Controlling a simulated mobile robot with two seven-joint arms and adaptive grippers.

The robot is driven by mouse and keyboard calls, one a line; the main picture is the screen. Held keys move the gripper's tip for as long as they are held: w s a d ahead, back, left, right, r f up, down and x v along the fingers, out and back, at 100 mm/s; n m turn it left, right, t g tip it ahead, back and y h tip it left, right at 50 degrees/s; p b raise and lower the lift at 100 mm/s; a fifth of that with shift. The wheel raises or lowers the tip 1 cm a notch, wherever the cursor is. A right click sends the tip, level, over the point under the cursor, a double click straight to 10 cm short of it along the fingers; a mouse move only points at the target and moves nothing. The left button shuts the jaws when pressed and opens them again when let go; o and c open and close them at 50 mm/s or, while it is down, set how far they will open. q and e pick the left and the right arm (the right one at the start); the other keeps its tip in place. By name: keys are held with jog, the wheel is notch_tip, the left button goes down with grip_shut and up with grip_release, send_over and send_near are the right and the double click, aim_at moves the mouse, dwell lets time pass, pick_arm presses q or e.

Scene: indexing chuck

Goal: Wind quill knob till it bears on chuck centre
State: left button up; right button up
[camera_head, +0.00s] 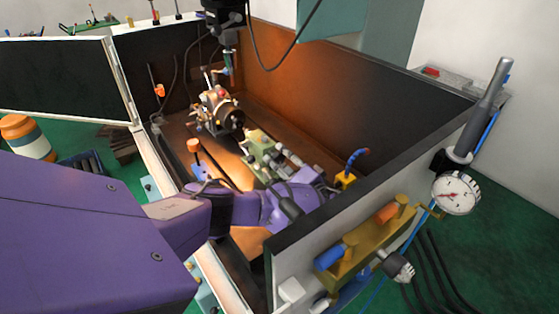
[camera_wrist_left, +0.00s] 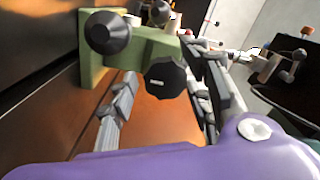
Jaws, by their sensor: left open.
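The chuck (camera_head: 222,110) stands towards the far end of the enclosure in the head view. The green tailstock (camera_head: 260,146) sits nearer, on the orange-brown bed. In the left wrist view a black, many-sided knob with a white mark, apparently the quill knob (camera_wrist_left: 166,78), faces me on the green body (camera_wrist_left: 142,48). My left gripper (camera_head: 275,161) is open at the tailstock. In the left wrist view its fingers (camera_wrist_left: 160,84) lie on either side of the knob; contact is not clear. Whether the quill meets the chuck centre is hidden. My right gripper is not in view.
A dark conical part (camera_wrist_left: 108,32) juts from the green body's left. Enclosure walls (camera_head: 350,80) surround the bed. A dial gauge (camera_head: 456,194) hangs outside right.

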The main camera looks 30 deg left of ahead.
pick_arm(q)
jog(key=shift+w+a, duration=0.1)
jog(key=shift+a, duration=0.2)
jog(key=c, duration=1.1)
jog(key=shift+d+f+m, duration=0.1)
jog(key=shift+m, duration=0.3)
